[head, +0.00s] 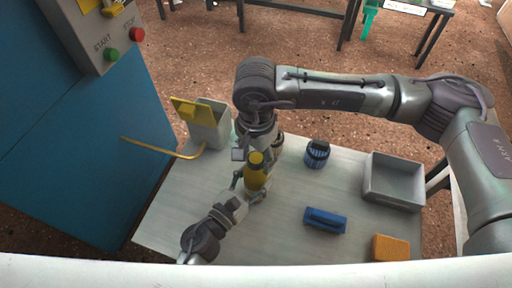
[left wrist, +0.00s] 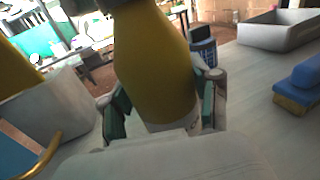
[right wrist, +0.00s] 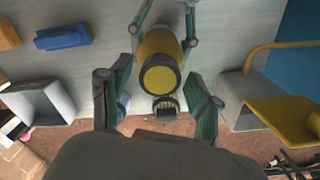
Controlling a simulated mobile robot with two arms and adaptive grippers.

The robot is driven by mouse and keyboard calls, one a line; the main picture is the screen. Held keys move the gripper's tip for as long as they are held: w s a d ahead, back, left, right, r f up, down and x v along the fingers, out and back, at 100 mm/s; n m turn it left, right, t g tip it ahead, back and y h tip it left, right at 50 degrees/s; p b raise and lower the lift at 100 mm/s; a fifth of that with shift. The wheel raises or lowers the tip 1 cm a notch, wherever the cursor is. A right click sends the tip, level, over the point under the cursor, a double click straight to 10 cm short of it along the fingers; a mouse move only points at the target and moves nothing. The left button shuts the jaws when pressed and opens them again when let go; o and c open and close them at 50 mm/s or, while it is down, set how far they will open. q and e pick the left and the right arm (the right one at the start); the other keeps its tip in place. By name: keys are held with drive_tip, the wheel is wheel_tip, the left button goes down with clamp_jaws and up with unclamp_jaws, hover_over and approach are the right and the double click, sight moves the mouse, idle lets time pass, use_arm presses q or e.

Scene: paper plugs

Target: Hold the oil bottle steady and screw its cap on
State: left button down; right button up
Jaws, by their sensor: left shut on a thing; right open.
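The yellow oil bottle (head: 255,181) stands upright above the near left part of the table. It fills the middle of the left wrist view (left wrist: 155,65). My left gripper (head: 247,193) is shut around its lower body, one finger on each side. The bottle's top is a yellow disc with a dark rim (right wrist: 160,78) in the right wrist view; I cannot tell whether this is the seated cap. My right gripper (right wrist: 156,100) is open over the bottle top, its fingers apart on either side and not touching it. A small dark ribbed piece (right wrist: 165,108) shows beside the top, its identity unclear.
A blue jar with a dark lid (head: 317,154) stands right of the bottle. A blue brush (head: 325,220), an orange block (head: 390,248) and a grey tray (head: 393,184) lie farther right. A grey bin with a yellow flap (head: 209,125) and a blue machine (head: 70,140) stand left.

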clamp_jaws()
drive_tip(key=m, duration=1)
drive_tip(key=shift+m, duration=0.4)
drive_tip(key=m, duration=1)
drive_tip(key=shift+o, duration=0.7)
unclamp_jaws()
wheel_tip(320, 180, up, 12)
